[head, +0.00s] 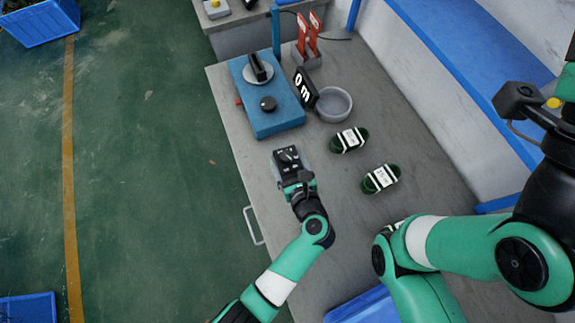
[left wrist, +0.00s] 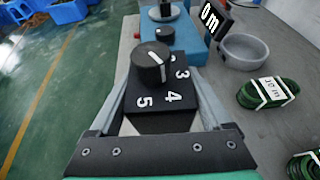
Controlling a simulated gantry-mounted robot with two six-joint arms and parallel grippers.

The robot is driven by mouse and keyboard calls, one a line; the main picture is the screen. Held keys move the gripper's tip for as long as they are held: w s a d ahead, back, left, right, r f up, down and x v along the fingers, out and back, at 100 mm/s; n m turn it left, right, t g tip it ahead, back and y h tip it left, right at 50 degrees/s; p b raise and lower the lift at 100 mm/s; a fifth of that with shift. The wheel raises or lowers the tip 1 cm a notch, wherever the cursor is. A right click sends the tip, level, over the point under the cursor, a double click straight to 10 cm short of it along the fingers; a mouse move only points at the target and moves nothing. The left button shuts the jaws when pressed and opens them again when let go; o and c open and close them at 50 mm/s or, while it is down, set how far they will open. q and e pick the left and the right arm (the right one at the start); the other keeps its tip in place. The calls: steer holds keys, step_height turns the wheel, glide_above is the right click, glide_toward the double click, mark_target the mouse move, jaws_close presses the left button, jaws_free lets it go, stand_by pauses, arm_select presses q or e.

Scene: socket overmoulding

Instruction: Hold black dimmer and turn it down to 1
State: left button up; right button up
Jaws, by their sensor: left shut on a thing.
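The black dimmer (head: 286,156) is a box with a round black knob (left wrist: 152,62). My left gripper (head: 289,170) is shut on the box, over the grey table near its left edge. In the left wrist view, the gripper's two grey fingers (left wrist: 165,88) lie along opposite sides of the dimmer (left wrist: 165,110). The white digits 3, 4 and 5 show on its face, and the knob hides part of the face. A white line marks the knob top; I cannot tell which digit it points to. My right gripper is out of view.
A blue box (head: 262,118) with black knobs stands beyond the dimmer. Beside it are a black display (head: 305,88), a grey bowl (head: 334,104) and red-handled tools (head: 307,35). Two green bundles (head: 349,140) (head: 381,179) lie to the right. My right arm covers the lower right.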

mark_target(287, 148)
arm_select(q)
steer(key=shift+w+b, duration=1.45)
steer(key=shift+w, duration=0.8)
steer(key=shift+f+b, duration=5.8)
steer(key=shift+f, duration=0.5)
steer(key=shift+f, duration=0.15)
steer(key=o, duration=1.1)
steer(key=shift+o, duration=0.2)
steer(key=shift+s, duration=0.1)
